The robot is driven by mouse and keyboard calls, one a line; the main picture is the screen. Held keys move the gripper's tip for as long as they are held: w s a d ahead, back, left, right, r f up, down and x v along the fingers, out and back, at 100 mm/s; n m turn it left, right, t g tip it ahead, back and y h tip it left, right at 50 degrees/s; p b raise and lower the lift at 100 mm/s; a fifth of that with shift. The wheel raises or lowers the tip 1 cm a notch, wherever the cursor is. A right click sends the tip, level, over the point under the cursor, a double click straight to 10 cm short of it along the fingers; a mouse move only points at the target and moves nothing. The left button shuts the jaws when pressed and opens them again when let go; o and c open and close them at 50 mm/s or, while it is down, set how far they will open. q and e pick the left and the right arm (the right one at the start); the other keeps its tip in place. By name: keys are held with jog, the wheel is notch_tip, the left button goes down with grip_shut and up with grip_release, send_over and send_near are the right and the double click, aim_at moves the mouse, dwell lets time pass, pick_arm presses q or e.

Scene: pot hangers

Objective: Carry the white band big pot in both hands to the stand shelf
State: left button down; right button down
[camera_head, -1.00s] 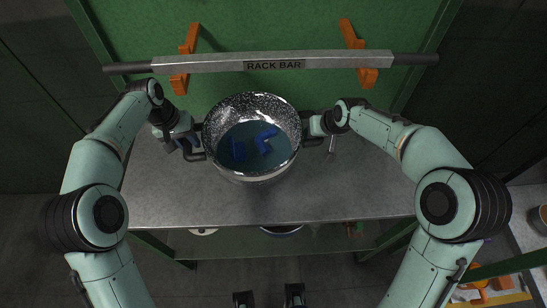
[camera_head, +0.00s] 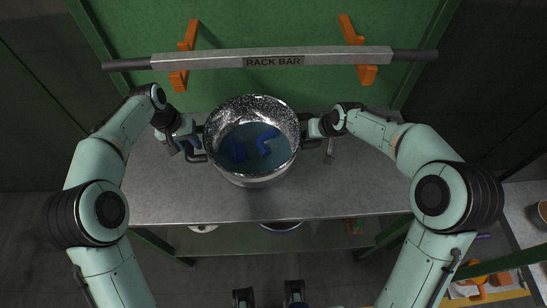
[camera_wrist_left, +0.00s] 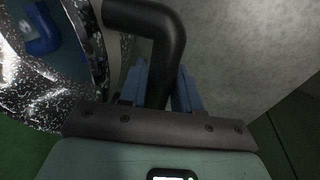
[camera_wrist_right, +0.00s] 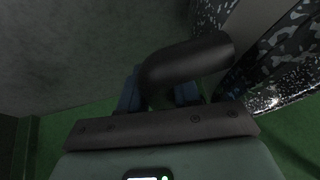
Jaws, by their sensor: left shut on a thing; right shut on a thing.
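The big pot (camera_head: 262,179) has a shiny metal outer wall, a speckled inner wall and blue pieces lying in its blue bottom. It is upright over the grey worktop (camera_head: 340,190); I cannot tell whether it touches it. My left gripper (camera_head: 190,147) is shut on the pot's left black handle, and the bent handle (camera_wrist_left: 168,40) shows between its fingers in the left wrist view. My right gripper (camera_head: 318,130) is shut on the opposite handle, which shows in the right wrist view (camera_wrist_right: 190,62). I cannot tell which surface is the stand shelf.
A bar labelled RACK BAR (camera_head: 273,61) rests across orange hooks (camera_head: 187,36) on the green back panel behind the pot. A lower shelf (camera_head: 250,240) under the worktop holds a few items. The worktop's front is clear. A cluttered surface (camera_head: 505,282) stands at the far right.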

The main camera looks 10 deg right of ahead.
pick_arm(q)
jog(key=shift+d+f, duration=0.35)
jog(key=shift+f, duration=0.3)
pick_arm(e)
jog(key=shift+w+a+f, duration=0.1)
jog(key=shift+a+f, duration=0.25)
jog(key=shift+f, duration=0.3)
pick_arm(q)
jog(key=c, duration=1.2)
grip_release()
jog(key=shift+f, duration=0.35)
pick_arm(e)
jog(key=c, duration=1.2)
grip_release()
jog(key=shift+f, duration=0.4)
pick_arm(q)
jog(key=o, duration=0.4)
pick_arm(e)
jog(key=o, duration=0.4)
pick_arm(q)
jog(key=shift+s+a, duration=0.1)
jog(key=shift+a, duration=0.1)
pick_arm(e)
jog(key=shift+s+d+r, duration=0.1)
jog(key=shift+s+d, duration=0.1)
pick_arm(q)
jog(key=shift+a, duration=0.1)
pick_arm(e)
jog(key=shift+d, duration=0.1)
